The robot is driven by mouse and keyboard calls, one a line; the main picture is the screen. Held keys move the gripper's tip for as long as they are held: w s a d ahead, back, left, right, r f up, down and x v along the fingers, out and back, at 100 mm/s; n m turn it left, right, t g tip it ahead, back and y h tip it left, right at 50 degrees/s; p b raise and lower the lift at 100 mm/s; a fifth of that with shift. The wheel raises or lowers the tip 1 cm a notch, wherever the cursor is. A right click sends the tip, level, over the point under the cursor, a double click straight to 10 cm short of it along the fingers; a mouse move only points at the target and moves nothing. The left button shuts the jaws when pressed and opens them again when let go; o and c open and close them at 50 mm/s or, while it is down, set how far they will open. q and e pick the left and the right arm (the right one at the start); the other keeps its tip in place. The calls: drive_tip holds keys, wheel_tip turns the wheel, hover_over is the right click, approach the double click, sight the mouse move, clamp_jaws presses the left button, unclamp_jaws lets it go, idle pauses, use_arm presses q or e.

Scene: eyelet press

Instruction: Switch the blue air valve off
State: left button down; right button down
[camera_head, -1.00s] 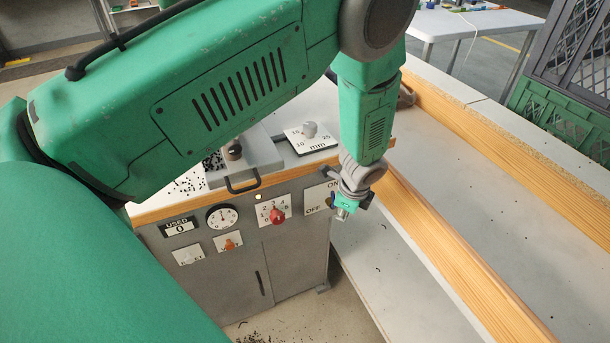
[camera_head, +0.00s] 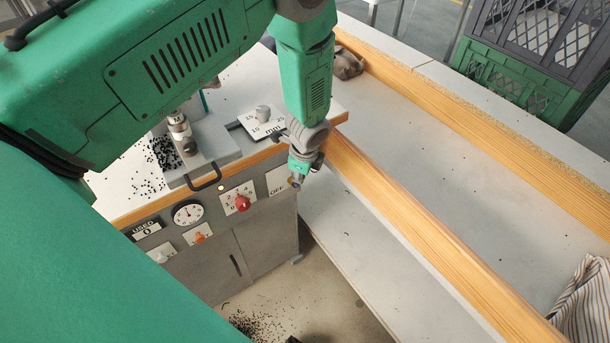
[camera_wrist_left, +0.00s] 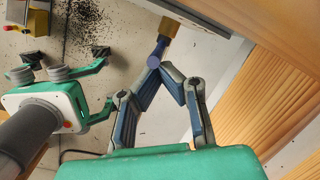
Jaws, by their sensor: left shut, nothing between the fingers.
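The blue air valve, with a blue lever (camera_wrist_left: 156,53) and a brass body (camera_wrist_left: 167,29), sits on the press front in the left wrist view. In the head view my left gripper (camera_head: 297,177) is at the valve's ON/OFF plate (camera_head: 277,182) and largely covers the valve; OFF is readable and ON is hidden. In the left wrist view my left gripper (camera_wrist_left: 168,69) has its fingertips together and empty, right at the lever's end; I cannot tell whether they touch. My right gripper (camera_wrist_left: 60,68) is open and empty at the left of that view.
The press front carries a red knob (camera_head: 243,203), an orange switch (camera_head: 200,237) and a dial (camera_head: 188,213). A wooden rail (camera_head: 420,235) runs close to the right of my left gripper. A striped cloth (camera_head: 585,305) lies at the right. Black bits litter the floor (camera_head: 258,322).

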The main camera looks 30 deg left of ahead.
use_arm(q)
drive_tip(key=shift+s+a+f+p, duration=0.15)
drive_tip(key=shift+s+a+p, duration=0.15)
drive_tip(key=shift+s, duration=0.5)
drive_tip(key=shift+s+a+f+p, duration=0.15)
drive_tip(key=shift+s+a+p, duration=0.1)
drive_tip(key=shift+s, duration=0.5)
use_arm(e)
drive_tip(key=shift+r, duration=0.6)
drive_tip(key=shift+d, duration=0.1)
use_arm(q)
drive_tip(key=shift+w, duration=0.2)
use_arm(e)
drive_tip(key=shift+f, duration=0.1)
